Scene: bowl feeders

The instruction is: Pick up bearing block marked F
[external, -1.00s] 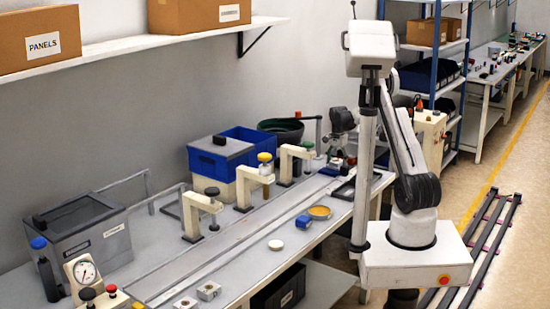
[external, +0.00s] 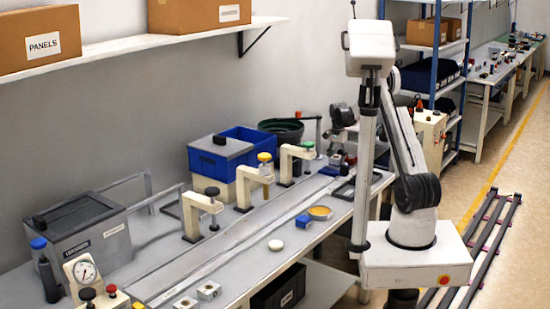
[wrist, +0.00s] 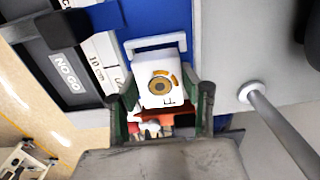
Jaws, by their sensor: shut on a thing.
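The bearing block marked F (wrist: 160,84) is white with a round bore ringed in orange-brown. The letter F shows on its near edge in the wrist view. My gripper (wrist: 164,98) has its two dark green fingers on either side of the block and is shut on it. A blue surface lies behind the block in that view; I cannot tell the gap between them. In the external view my gripper is at the far end of the bench, small and partly hidden, and the block cannot be made out there.
A black case marked NO GO (wrist: 66,66) lies left of the block. A grey rod with a white end (wrist: 252,94) is at the right. Off-white clamp arms (external: 290,163) and a blue bin (external: 248,146) stand along the bench (external: 250,270).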

